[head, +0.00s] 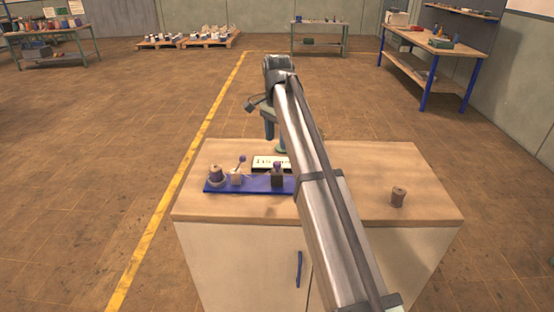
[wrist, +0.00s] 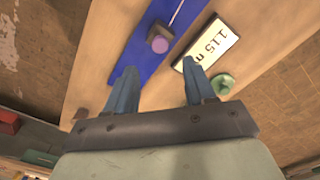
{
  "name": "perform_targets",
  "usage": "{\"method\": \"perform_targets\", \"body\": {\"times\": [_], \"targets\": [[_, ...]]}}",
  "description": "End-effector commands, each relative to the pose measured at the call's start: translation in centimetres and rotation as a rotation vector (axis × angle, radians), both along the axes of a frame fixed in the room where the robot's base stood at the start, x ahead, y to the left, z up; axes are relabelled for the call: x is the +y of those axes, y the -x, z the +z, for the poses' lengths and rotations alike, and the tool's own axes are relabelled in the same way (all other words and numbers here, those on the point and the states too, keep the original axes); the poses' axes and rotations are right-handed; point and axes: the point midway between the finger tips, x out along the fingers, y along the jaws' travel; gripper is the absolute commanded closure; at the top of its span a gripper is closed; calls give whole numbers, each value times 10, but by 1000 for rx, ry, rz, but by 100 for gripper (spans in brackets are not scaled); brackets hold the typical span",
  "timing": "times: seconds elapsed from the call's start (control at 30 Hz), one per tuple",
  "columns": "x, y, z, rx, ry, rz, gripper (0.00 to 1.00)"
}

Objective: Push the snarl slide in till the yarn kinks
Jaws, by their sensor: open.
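A blue base plate (head: 248,186) lies on the cabinet top. On it stand a brown spool (head: 216,173), a pale block (head: 236,180) with a purple-knobbed lever, and a dark block (head: 277,180) with a purple knob; I cannot tell for sure which is the snarl slide. A purple knob also shows on the blue plate in the wrist view (wrist: 159,44). A pale line of yarn (wrist: 177,12) runs along the plate. My gripper (wrist: 160,72) is open and empty, its fingers apart, above the bench beside the plate. In the head view my arm hides part of the plate.
A white display (wrist: 206,43) reading "115 m" stands beside the plate, near a green knob (wrist: 222,83). A loose brown spool (head: 398,196) stands on the right of the cabinet top (head: 370,165). The front right of the top is otherwise clear.

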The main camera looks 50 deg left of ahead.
Motion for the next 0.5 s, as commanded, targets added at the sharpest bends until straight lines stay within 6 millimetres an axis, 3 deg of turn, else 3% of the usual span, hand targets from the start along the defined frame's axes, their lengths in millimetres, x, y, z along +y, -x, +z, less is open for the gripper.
{"method": "perform_targets", "body": {"times": [0.2, 0.5], "targets": [[-1, 1, -40, 1, 1, 0, 46], [-1, 0, -75, 0, 0, 0, 46]]}}
